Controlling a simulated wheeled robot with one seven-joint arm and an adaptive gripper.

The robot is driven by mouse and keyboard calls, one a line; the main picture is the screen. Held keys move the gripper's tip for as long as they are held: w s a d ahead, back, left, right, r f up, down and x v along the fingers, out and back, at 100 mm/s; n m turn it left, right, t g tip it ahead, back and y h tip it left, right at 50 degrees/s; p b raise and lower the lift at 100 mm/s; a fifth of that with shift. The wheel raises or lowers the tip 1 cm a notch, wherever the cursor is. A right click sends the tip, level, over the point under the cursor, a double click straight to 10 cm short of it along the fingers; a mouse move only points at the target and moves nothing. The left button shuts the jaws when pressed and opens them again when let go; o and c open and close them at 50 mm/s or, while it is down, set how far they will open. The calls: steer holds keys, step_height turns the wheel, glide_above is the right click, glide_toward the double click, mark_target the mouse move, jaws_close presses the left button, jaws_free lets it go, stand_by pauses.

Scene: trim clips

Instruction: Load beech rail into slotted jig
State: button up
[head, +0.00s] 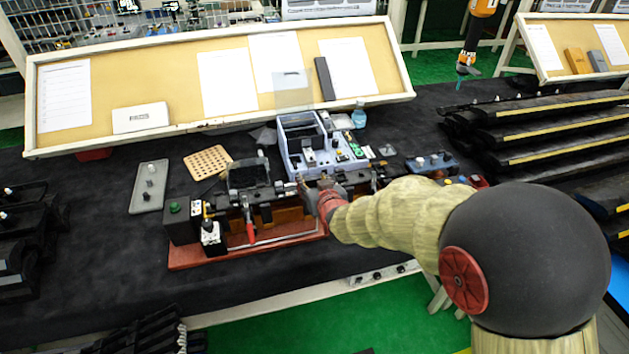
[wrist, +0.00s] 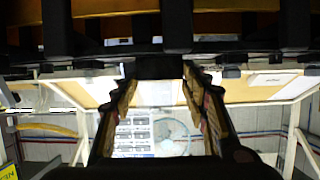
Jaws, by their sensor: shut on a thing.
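The slotted jig stands on a red-brown base (head: 190,254) on the dark bench, with black holders and wooden faces. A long bar, seemingly the beech rail, runs across it in deep shadow; I cannot clearly separate it from the jig. My gripper (head: 312,192) is at the jig's right half, behind its front edge, partly hidden by my arm. In the wrist view my gripper (wrist: 160,86) has its two fingers closing in on a dark piece at the bar. Brown wood (wrist: 215,24) shows beyond black uprights. How deep the rail sits in the slots is not visible.
A grey-blue bin (head: 300,130) with parts stands just behind the jig. A perforated tan board (head: 208,160) and a grey tray (head: 149,187) lie to the left. A blue bottle (head: 359,115) stands behind. Black racks (head: 550,130) fill the right.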

steer(key=shift+s+a, duration=0.15)
steer(key=shift+a, duration=0.45)
steer(key=o, duration=1.2)
steer(key=shift+a, duration=0.1)
steer(key=shift+o, duration=1.4)
steer(key=shift+f, duration=0.1)
steer(key=shift+s, duration=0.1)
steer(key=v, duration=1.2)
